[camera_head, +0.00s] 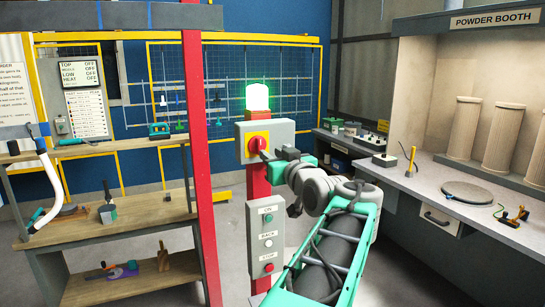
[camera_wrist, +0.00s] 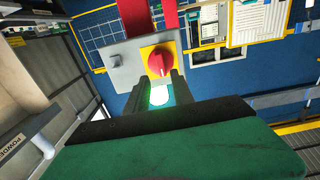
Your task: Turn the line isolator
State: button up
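The line isolator is a grey box (camera_head: 283,138) on a red post, with a yellow plate (camera_head: 248,153) and a red knob. In the wrist view, which is turned over, the red knob (camera_wrist: 159,61) stands on its yellow plate (camera_wrist: 149,53). My gripper (camera_wrist: 162,84) is open, its two dark fingers apart with the lit lamp (camera_wrist: 160,96) showing in the gap. The fingertips point at the knob's edge; I cannot tell whether they touch it. In the head view my gripper (camera_head: 266,153) is close in front of the knob, partly hiding it.
A green lamp (camera_head: 258,97) glows on top of the box. A push-button panel (camera_head: 267,236) hangs below on the same post. A red upright (camera_head: 202,170) and a wooden bench (camera_head: 130,213) stand to the left. The powder booth counter (camera_head: 420,185) is to the right.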

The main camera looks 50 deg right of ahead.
aim_at(261, 147)
jog(key=p+x, duration=0.2)
jog(key=x, duration=0.5)
jog(key=shift+w+d+f, duration=0.1)
jog(key=shift+w, duration=0.2)
grip_shut()
